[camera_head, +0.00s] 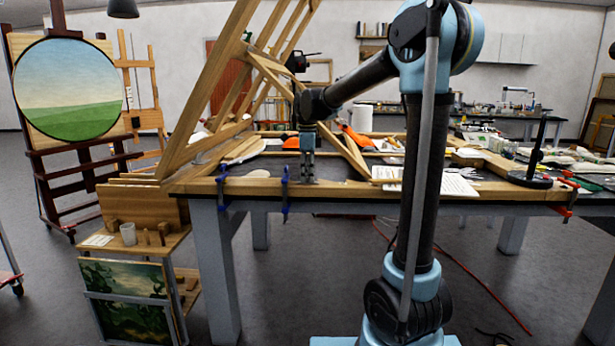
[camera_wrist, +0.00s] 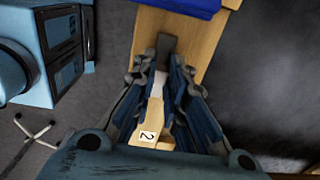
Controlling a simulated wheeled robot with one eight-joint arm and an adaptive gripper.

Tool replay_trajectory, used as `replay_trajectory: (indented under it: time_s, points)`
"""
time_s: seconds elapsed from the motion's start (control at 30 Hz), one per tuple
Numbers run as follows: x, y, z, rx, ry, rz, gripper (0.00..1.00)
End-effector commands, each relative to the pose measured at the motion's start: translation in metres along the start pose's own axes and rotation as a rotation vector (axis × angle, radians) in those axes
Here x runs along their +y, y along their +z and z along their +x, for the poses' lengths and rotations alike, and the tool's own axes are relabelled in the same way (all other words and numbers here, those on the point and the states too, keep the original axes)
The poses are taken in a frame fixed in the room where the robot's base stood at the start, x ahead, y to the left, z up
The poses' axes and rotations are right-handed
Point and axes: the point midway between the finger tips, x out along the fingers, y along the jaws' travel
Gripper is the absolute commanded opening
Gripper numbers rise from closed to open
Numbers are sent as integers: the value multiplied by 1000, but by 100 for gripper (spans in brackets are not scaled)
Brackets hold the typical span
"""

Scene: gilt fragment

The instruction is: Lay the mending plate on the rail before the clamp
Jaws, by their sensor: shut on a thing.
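My gripper (camera_head: 308,180) points down at the wooden rail (camera_head: 350,189) along the table's front edge, just right of a blue clamp (camera_head: 285,190). In the wrist view, the fingers of my gripper (camera_wrist: 166,75) are shut on a narrow dark grey piece, which looks like the mending plate (camera_wrist: 166,46). Its end sticks out past the fingertips, over the pale wooden rail (camera_wrist: 205,45). The blue clamp (camera_wrist: 185,5) crosses the wood at the top of that view. The fingers hide much of the plate, and I cannot tell whether it touches the rail.
A second blue clamp (camera_head: 222,188) grips the rail farther left. A large tilted wooden frame (camera_head: 215,95) rises behind. Papers (camera_head: 440,184) and a black round-based stand (camera_head: 530,178) lie to the right. A wooden piece labelled 2 (camera_wrist: 150,125) shows between the fingers in the wrist view.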

Motion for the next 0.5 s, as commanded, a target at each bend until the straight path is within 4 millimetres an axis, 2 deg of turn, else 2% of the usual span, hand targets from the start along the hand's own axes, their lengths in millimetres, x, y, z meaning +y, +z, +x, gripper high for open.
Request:
replay_trajectory:
  time_s: [0.2,0.23,0.3,0.5]
  points:
    - [0,0,2,0,0,0,0]
    - [0,0,2,0,0,0,20]
    - [0,0,2,0,0,0,33]
    - [0,0,1,0,0,-1,33]
